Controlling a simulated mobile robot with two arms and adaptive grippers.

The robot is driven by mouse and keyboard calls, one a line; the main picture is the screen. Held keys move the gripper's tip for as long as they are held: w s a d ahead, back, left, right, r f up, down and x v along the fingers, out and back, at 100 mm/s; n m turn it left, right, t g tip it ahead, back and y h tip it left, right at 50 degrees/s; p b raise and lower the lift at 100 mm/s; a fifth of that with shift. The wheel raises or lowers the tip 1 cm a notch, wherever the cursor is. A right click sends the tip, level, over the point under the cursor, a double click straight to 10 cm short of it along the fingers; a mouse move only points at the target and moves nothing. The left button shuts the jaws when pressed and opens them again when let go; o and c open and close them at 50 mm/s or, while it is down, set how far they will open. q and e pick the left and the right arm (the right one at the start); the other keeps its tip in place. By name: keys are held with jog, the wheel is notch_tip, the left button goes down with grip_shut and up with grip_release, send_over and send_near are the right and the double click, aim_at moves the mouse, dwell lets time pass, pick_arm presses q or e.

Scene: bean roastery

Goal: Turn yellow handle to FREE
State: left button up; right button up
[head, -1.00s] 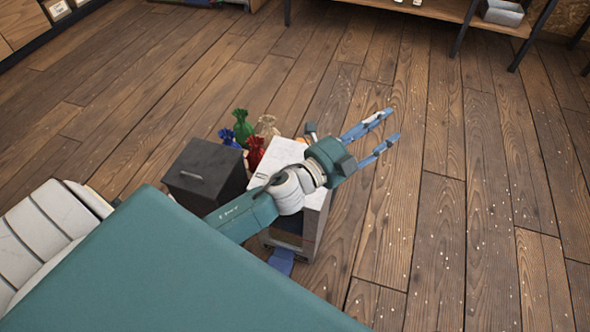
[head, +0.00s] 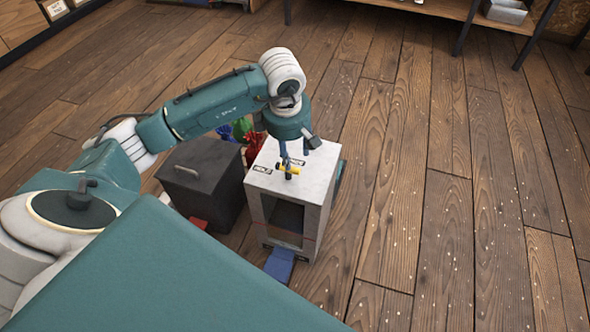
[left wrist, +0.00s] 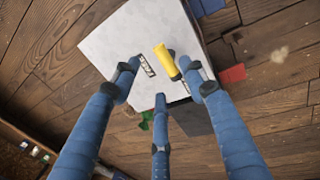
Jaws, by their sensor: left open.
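The yellow handle (head: 289,169) sits on top of a white box (head: 318,180), between small black-and-white labels whose words are too small to read. My left gripper (head: 290,158) points down from above, its blue fingertips close over the handle. In the left wrist view the yellow handle (left wrist: 167,62) lies by the right-hand finger of my open left gripper (left wrist: 163,80). A label (left wrist: 147,66) shows beside the left-hand finger. I cannot tell whether any finger touches the handle. My right gripper is not in view.
A dark lidded box (head: 205,178) stands just left of the white box. Tied bags, one red (head: 253,150), one green (head: 240,128) and one blue (head: 224,132), stand behind. The wooden floor (head: 430,200) on the right is clear apart from pale specks.

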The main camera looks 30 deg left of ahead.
aim_at(295, 169)
pick_arm(q)
jog(key=f, duration=0.3)
jog(key=w+f+b, duration=0.1)
jog(key=f, duration=0.5)
jog(key=shift+w+a+f+b, duration=0.1)
jog(key=shift+w+b, duration=0.25)
jog(key=shift+w, duration=0.05)
jog(key=shift+c, duration=0.3)
grip_shut()
